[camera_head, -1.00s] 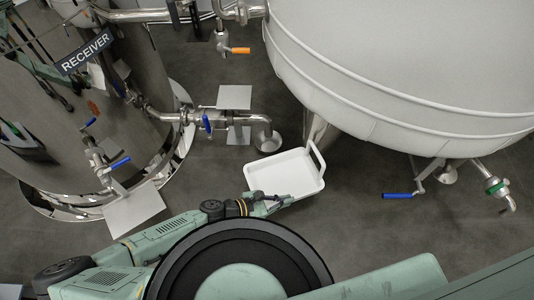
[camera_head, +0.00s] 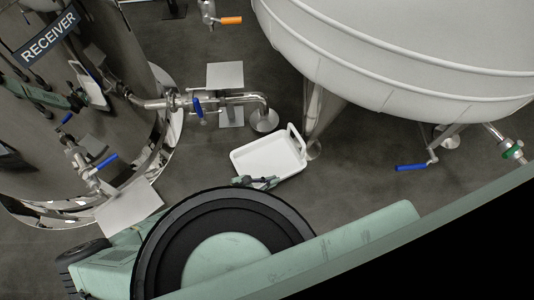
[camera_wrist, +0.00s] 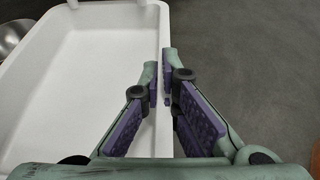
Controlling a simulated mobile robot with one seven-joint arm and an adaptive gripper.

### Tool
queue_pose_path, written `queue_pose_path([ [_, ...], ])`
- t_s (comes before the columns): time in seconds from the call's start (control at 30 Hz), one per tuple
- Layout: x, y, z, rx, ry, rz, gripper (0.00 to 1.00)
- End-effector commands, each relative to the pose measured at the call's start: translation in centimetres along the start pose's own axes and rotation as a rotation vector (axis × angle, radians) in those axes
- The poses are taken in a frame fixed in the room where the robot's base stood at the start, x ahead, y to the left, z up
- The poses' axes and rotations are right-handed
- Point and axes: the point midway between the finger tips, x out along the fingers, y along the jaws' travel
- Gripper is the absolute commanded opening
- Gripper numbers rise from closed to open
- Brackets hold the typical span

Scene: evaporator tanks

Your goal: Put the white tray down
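The white tray (camera_head: 268,157) is a shallow rectangular box with a raised loop handle at its far right end. It looks roughly level, low over or on the grey floor; I cannot tell if it touches. My gripper (camera_head: 262,181) is at the tray's near edge. In the wrist view the tray (camera_wrist: 80,80) fills the left half. There my gripper (camera_wrist: 161,80) has its purple-padded fingers close together, one on each side of the tray's right rim, shut on it.
A large pale tank (camera_head: 400,50) overhangs at the right, its leg (camera_head: 318,112) close by the tray's handle. A steel receiver tank (camera_head: 80,110) stands left. A pipe with a blue valve handle (camera_head: 197,107) ends above a round drain cup (camera_head: 264,119). Floor right of the tray is clear.

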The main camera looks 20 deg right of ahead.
Motion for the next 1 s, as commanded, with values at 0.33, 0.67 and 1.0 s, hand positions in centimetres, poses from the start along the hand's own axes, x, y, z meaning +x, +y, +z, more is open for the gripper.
queue_pose_path([
  [0.33, 2.7, 4.3, -1.6, 0.006, 0.002, -0.004, 0.0],
  [0.67, 4.3, 8.8, -0.7, 0.002, -0.001, -0.002, 0.0],
  [1.0, 6.1, 12.0, -1.2, 0.001, 0.0, -0.002, 0.0],
])
